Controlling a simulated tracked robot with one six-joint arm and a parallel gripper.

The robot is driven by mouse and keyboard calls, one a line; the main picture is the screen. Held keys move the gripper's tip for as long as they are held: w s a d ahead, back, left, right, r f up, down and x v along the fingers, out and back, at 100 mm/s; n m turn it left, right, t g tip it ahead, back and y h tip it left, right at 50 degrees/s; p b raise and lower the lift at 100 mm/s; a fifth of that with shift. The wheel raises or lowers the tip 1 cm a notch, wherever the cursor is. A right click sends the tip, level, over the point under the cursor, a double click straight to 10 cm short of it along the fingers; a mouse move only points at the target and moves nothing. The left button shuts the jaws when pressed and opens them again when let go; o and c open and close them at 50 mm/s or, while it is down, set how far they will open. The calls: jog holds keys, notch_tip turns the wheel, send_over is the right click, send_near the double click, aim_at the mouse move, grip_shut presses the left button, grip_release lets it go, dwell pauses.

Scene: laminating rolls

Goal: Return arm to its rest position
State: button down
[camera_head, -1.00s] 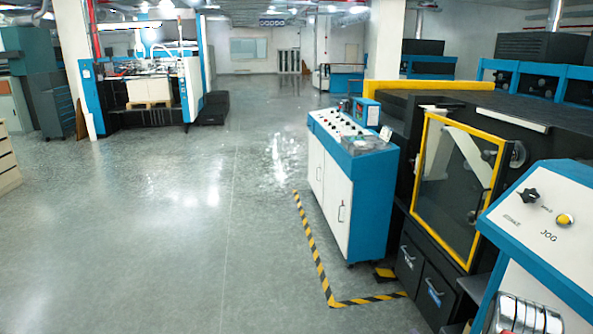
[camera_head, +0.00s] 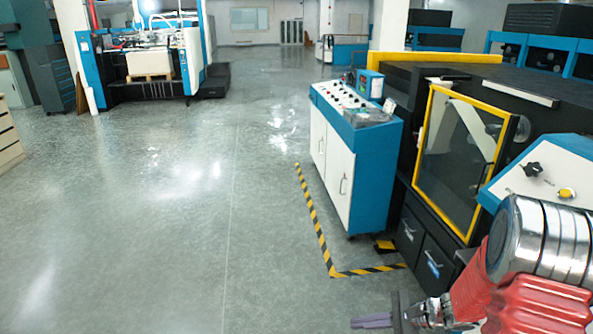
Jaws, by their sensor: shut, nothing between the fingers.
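My arm, silver and red, reaches in from the lower right corner. My gripper (camera_head: 373,321) is at its end, low in the picture, with its grey fingers pointing left. It is shut and holds nothing. It appears in front of the grey floor, below the striped floor tape. Part of the arm is cut off by the picture's edge.
A blue and white control console (camera_head: 352,160) stands right of centre. Behind my arm is a black machine with a yellow-framed window (camera_head: 460,160). Striped tape (camera_head: 318,228) marks the floor. The grey floor (camera_head: 150,240) at left is open.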

jog(key=s+d+r+n+g+h, duration=0.1)
jog(key=s+d+r+n+h, duration=0.1)
jog(key=s+r+n+h, duration=1.15)
jog(key=s+a+r+n+t+y, duration=0.2)
jog(key=s+r, duration=0.5)
jog(key=r, duration=0.5)
jog(key=shift+s+a+n+t+y, duration=0.3)
jog(key=shift+a+n+y, duration=0.25)
jog(key=shift+a+n, duration=0.25)
